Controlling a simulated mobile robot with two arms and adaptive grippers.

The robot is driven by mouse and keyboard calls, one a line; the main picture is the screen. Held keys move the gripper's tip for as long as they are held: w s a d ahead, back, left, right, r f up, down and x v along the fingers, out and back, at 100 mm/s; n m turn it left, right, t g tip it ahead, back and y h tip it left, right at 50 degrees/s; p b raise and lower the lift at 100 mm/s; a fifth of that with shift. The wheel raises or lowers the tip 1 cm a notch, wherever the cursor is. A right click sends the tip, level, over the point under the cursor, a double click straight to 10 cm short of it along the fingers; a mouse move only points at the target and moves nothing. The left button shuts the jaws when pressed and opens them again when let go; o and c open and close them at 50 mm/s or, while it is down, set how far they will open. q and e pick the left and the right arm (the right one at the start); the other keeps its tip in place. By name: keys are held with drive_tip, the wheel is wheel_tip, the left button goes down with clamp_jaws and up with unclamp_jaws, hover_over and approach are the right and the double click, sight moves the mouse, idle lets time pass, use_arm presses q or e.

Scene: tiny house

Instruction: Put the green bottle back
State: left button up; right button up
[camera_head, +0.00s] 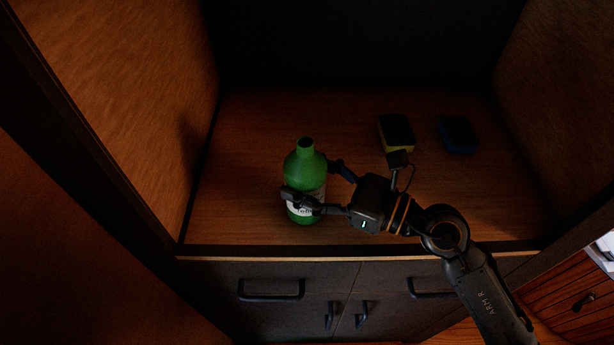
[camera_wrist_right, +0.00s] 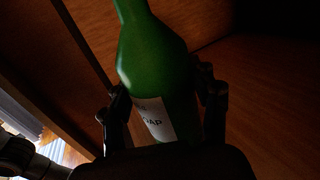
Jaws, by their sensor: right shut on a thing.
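The green bottle (camera_head: 305,168) has a white label and an open-looking neck. It stands upright at the front left of the cabinet's wooden shelf (camera_head: 240,130). I cannot tell whether its base touches the shelf. My right gripper (camera_head: 314,184) reaches in from the right and is shut on the bottle's body, one finger on the near side and one on the far side. In the right wrist view the bottle (camera_wrist_right: 155,65) fills the middle, with a finger on each side; its top is cut off. My left gripper is not in view.
A yellow and dark sponge (camera_head: 396,133) and a blue sponge (camera_head: 458,134) lie on the shelf behind and right of my gripper. Cabinet walls close in the left, right and back. Drawers with dark handles (camera_head: 271,290) are below the front edge. The back left shelf is clear.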

drive_tip(key=shift+f, duration=0.15)
drive_tip(key=shift+f, duration=0.15)
drive_tip(key=o, duration=1.5)
